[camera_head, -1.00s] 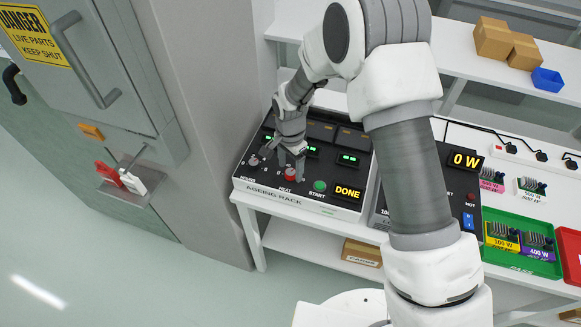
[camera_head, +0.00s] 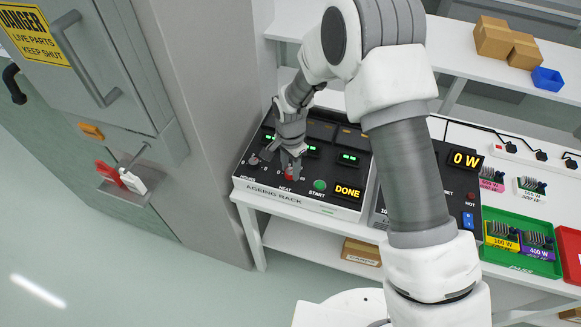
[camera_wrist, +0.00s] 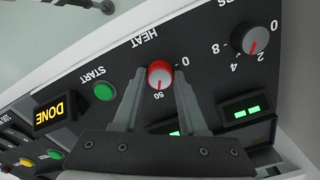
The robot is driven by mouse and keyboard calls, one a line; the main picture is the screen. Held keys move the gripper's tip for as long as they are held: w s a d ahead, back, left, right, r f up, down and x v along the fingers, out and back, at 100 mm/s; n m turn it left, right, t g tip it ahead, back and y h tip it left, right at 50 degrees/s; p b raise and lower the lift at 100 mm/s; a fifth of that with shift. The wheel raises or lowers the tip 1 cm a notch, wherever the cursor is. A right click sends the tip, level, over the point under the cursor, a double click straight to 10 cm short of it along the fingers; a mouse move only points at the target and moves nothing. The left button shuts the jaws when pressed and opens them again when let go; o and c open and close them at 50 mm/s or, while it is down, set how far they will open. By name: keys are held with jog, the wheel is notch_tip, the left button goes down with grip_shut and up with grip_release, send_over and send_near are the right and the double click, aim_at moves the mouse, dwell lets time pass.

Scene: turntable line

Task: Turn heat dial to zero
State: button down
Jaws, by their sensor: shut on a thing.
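The heat dial (camera_head: 289,175) is a red knob on the front of the black ageing rack panel (camera_head: 265,182). In the wrist view the dial (camera_wrist: 159,76) has a pale face, with a 50 mark below it and a 0 mark to its right. Its pointer appears to lie nearer the 50 side, but is small. My gripper (camera_head: 290,168) reaches down onto the dial, and its fingers (camera_wrist: 161,82) are shut on the red knob from both sides. The fingers hide part of the knob in the head view.
A round hours dial (camera_wrist: 252,42) sits beside the heat dial. The green start button (camera_wrist: 104,91) and yellow DONE display (camera_head: 348,191) are on the other side. A grey cabinet (camera_head: 95,70) with a red-handled switch (camera_head: 108,171) stands at left.

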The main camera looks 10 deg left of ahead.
jog(key=shift+n+b, duration=0.3)
jog(key=shift+f+n+b, duration=0.1)
jog(key=shift+n+b, duration=0.3)
jog(key=shift+n, duration=0.1)
jog(key=n+b, duration=0.2)
jog(key=n, duration=0.1)
jog(key=n+b, duration=0.2)
jog(key=n, duration=0.4)
jog(key=shift+n, duration=0.4)
jog(key=n+b, duration=0.1)
jog(key=n, duration=1.1)
jog(key=shift+n, duration=0.3)
jog(key=shift+c, duration=2.2)
grip_release()
